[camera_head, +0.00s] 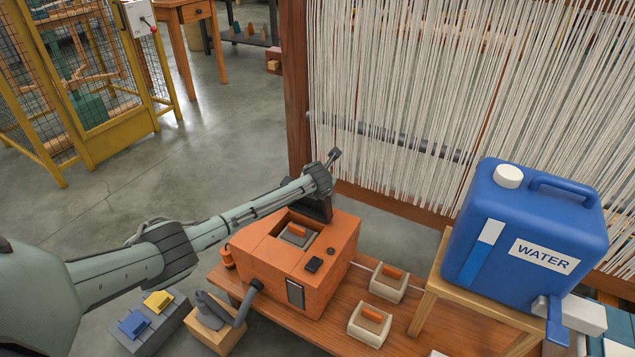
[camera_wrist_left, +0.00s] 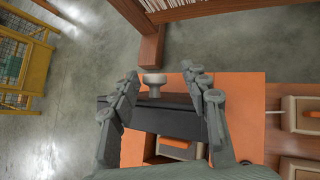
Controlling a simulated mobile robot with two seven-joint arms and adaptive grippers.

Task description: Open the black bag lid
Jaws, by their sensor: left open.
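An orange box (camera_head: 265,246) stands on a wooden bench, with an opening in its top. A grey block with an orange bar (camera_head: 297,233) lies inside the opening. The black lid (camera_head: 318,211) stands raised at the opening's far edge, partly hidden behind my left wrist. In the left wrist view the black lid (camera_wrist_left: 165,122) lies between the fingers of my left gripper (camera_wrist_left: 160,78), with a grey knob (camera_wrist_left: 153,84) beyond it. The left gripper (camera_head: 334,158) is open, above the lid; whether its fingers touch the lid I cannot tell. My right gripper is not in view.
Two cream trays with orange bars (camera_head: 388,282) (camera_head: 369,324) sit right of the box on the bench (camera_head: 335,318). A blue water container (camera_head: 525,225) stands on a small stool further right. A loom with white threads (camera_head: 400,90) rises behind.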

